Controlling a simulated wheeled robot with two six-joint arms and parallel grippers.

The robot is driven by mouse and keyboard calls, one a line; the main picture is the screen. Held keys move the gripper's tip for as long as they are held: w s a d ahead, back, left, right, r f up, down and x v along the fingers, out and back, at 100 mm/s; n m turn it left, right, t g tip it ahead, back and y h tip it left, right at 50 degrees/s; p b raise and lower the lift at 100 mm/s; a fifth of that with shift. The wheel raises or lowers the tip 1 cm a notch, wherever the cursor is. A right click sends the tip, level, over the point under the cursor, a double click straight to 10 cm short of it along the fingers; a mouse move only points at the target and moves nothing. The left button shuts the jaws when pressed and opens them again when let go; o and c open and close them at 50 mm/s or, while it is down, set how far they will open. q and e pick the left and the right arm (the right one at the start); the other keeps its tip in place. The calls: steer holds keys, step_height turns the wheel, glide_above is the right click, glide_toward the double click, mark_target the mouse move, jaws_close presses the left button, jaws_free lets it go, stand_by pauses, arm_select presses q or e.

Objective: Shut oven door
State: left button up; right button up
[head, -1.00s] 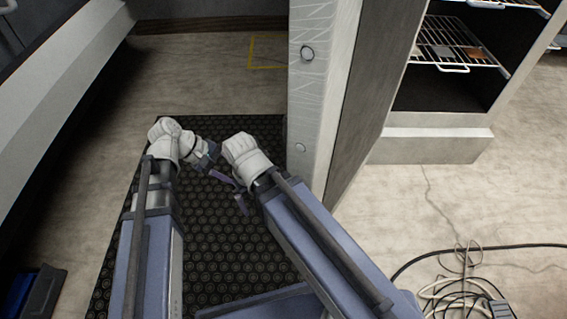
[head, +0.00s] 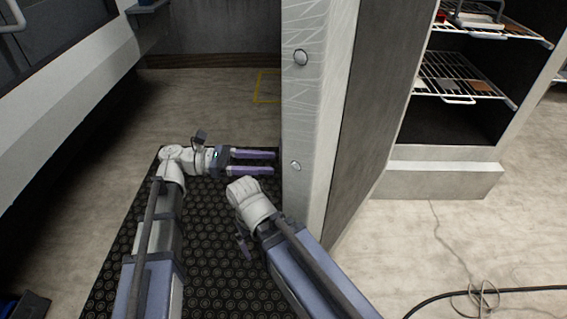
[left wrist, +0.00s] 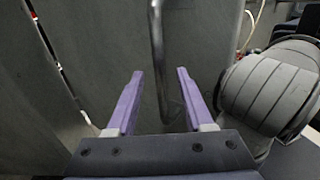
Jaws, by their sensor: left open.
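The oven door (head: 373,110) stands open in the head view, its pale scratched edge towards me. The oven (head: 455,125) is to its right, its front open. My left gripper (head: 274,162) is open and empty, left of the door, fingers pointing right at its outer side. In the left wrist view, a grey bar handle (left wrist: 158,55) runs down a grey surface, ahead of and between the open fingertips (left wrist: 160,72); I cannot tell if they touch it. The head view hides this handle. My right gripper (head: 243,245) is mostly hidden below its wrist.
Wire racks (head: 455,75) with small items are inside the oven. Cables (head: 480,298) lie on the floor at lower right. A black rubber mat (head: 215,270) lies under my arms. A grey cabinet (head: 70,80) borders the left side. Floor between cabinet and door is clear.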

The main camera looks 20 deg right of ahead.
arm_select(q)
steer(key=shift+x, duration=2.5)
steer(key=shift+c, duration=0.3)
jaws_close()
